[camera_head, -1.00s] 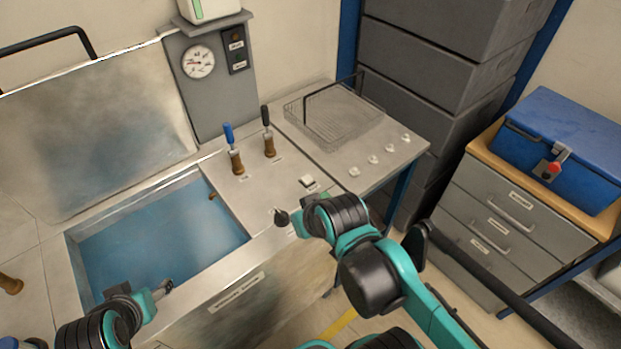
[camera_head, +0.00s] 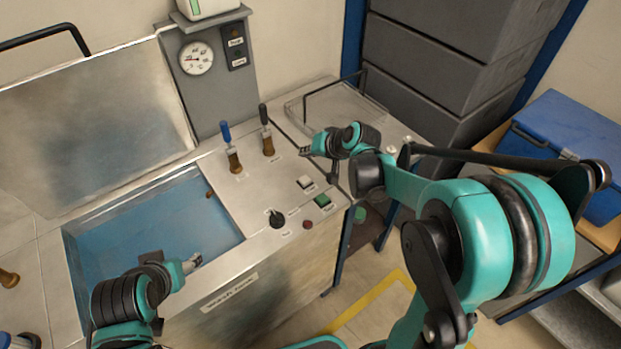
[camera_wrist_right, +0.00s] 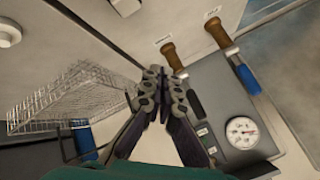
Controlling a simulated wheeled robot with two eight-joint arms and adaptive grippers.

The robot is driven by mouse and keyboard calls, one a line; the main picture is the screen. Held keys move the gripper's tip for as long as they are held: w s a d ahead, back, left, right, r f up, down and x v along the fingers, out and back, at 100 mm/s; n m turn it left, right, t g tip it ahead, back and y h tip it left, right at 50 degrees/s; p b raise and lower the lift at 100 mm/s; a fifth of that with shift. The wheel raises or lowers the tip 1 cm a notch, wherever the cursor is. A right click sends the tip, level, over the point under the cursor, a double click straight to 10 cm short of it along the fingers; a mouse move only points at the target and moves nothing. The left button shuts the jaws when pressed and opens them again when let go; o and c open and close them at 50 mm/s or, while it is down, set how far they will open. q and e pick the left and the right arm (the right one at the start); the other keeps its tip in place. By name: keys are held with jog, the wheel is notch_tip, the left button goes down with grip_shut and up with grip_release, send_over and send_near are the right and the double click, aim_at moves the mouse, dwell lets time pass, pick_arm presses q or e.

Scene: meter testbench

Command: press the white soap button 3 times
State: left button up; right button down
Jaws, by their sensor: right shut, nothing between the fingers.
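My right gripper (camera_head: 306,151) is shut and empty. In the head view it hovers behind the white button, apart from it, between the lever handles and the wire basket.
A green button (camera_head: 322,201), a black knob (camera_head: 276,217) and a red button (camera_head: 307,224) sit near the white one. A blue-handled lever (camera_head: 229,146) and a black-handled lever (camera_head: 266,129) stand left of my right gripper. The wire basket (camera_wrist_right: 75,105) shows in the wrist view.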

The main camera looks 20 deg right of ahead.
aim_at(307, 181)
dwell(0.3)
pick_arm(q)
notch_tip(307, 181, down, 7)
jog(key=b, duration=0.7)
pick_arm(e)
notch_tip(307, 181, down, 9)
jog(key=shift+r, duration=0.1)
pick_arm(q)
jog(key=shift+f, duration=0.1)
dwell(0.7)
jog(key=shift+f+b, duration=0.25)
jog(key=shift+b, duration=0.15)
pick_arm(e)
jog(key=shift+f, duration=0.45)
pick_arm(q)
jog(key=shift+f+b, duration=0.35)
pick_arm(e)
jog(key=shift+f, duration=0.4)
pick_arm(q)
jog(key=shift+r, duration=0.1)
pick_arm(e)
jog(key=shift+r, duration=0.1)
pick_arm(q)
jog(key=shift+r+p, duration=0.6)
jog(key=shift+p, duration=0.1)
pick_arm(e)
jog(key=shift+r, duration=0.8)
